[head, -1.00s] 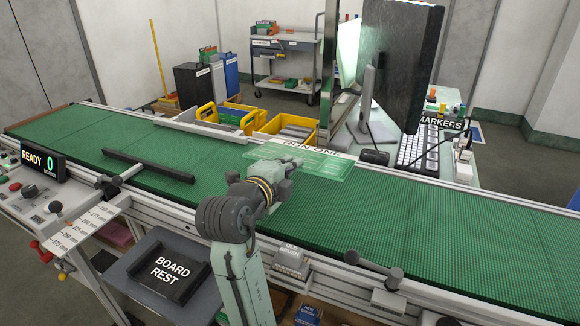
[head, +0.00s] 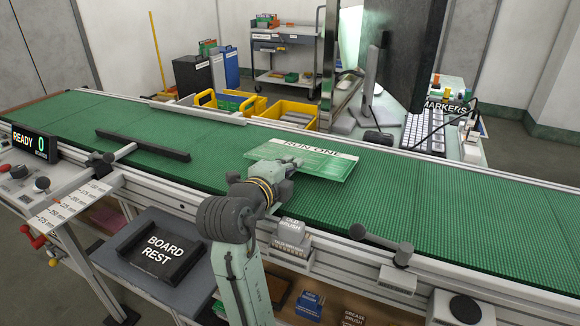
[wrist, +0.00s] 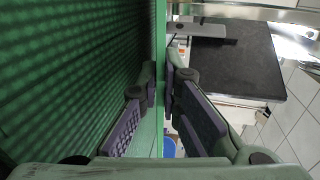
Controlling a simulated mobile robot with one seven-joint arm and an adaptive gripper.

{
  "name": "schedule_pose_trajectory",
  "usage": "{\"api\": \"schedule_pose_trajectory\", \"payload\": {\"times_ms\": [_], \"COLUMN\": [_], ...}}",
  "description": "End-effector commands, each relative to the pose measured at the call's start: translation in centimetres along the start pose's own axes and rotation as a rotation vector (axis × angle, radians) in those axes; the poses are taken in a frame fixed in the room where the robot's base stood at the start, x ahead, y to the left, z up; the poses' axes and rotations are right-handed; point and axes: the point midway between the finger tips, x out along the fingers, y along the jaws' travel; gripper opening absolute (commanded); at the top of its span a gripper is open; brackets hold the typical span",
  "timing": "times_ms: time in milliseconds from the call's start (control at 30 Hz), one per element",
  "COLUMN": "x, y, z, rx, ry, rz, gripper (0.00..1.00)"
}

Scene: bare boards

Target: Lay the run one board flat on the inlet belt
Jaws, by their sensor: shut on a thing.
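The run one board (head: 318,164) is a thin green panel with a white strip reading RUN ONE along its far edge. My gripper (head: 283,172) is shut on its near left edge and holds it over the green inlet belt (head: 450,205). The board looks tilted; the gap beneath it cannot be judged. In the wrist view the board (wrist: 160,40) shows nearly edge-on as a narrow green strip between the fingers (wrist: 160,88), with the belt (wrist: 60,80) on the left.
A black bar (head: 142,146) crosses the belt at left. A handled fitting (head: 382,245) sits on the near rail. The board rest (head: 160,250) is empty. A monitor and keyboard (head: 425,132) stand behind the belt. The belt right of the board is clear.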

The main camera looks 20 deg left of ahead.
Motion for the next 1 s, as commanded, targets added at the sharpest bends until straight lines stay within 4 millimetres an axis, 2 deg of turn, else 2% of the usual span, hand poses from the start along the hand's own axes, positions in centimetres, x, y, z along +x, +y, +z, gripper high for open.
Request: {"api": "schedule_pose_trajectory", "payload": {"times_ms": [500, 533, 867, 1000], "x": [0.17, 0.15, 0.15, 0.15], "y": [0.84, 0.75, 0.73, 0.73], "z": [-0.01, -0.01, -0.01, -0.01], "rx": [0.000, 0.001, 0.000, 0.000], "ry": [0.000, 0.000, 0.000, 0.000], "rz": [-0.001, -0.002, -0.001, -0.001], "gripper": [0.00, 0.07, 0.29, 0.29]}}
